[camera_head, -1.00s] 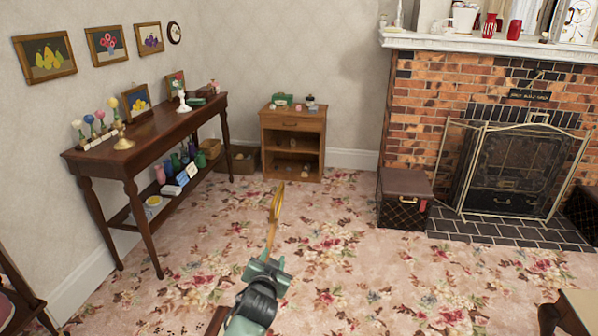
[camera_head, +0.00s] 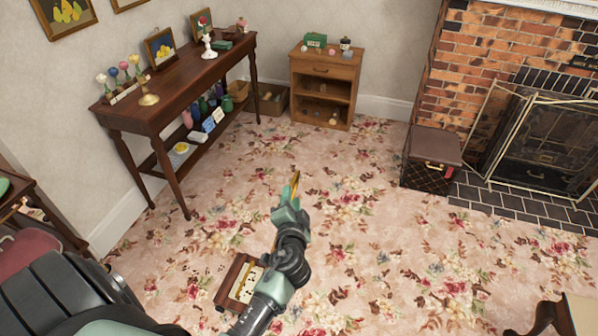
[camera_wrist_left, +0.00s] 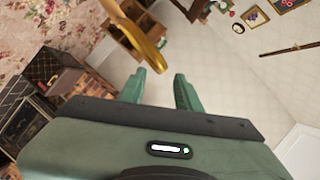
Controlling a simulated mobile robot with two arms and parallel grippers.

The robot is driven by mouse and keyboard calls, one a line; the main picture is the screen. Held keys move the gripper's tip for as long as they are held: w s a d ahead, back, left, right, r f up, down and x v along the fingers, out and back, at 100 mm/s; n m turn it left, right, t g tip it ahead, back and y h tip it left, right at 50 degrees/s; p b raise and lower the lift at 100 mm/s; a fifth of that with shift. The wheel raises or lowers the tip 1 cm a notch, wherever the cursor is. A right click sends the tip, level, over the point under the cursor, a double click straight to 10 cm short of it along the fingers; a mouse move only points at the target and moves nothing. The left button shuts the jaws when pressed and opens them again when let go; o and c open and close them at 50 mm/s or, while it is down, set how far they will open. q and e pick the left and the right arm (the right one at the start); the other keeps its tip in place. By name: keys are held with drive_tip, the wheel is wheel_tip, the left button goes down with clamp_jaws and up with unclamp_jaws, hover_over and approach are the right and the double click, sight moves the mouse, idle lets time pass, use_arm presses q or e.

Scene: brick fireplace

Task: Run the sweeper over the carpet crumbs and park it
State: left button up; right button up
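The sweeper (camera_head: 234,277) appears to be the low wooden box with a cream top on the carpet, partly hidden by my left arm. Small dark crumbs (camera_head: 203,271) lie on the carpet to its left. My left gripper (camera_head: 291,192) is above the carpet, beyond the sweeper. A golden curved piece (camera_head: 297,177) shows by its tip; in the left wrist view this golden piece (camera_wrist_left: 143,35) passes close to one fingertip. The fingers (camera_wrist_left: 160,82) stand apart with nothing seen between them. I cannot tell whether they touch the golden piece or whether it joins the sweeper. My right gripper is out of view.
A dark wood console table (camera_head: 190,82) stands along the left wall. A small wooden cabinet (camera_head: 325,72) and a brown case (camera_head: 433,150) are at the back, beside the brick fireplace (camera_head: 480,55). A furniture corner (camera_head: 560,315) is at bottom right. The middle carpet is open.

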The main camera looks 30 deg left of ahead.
sight(292, 182)
use_arm(q)
drive_tip(key=p+x, duration=0.1)
drive_tip(key=x, duration=0.6)
drive_tip(key=shift+w+r, duration=0.1)
drive_tip(key=shift+w, duration=0.1)
drive_tip(key=shift+r, duration=0.1)
clamp_jaws()
idle(1.2)
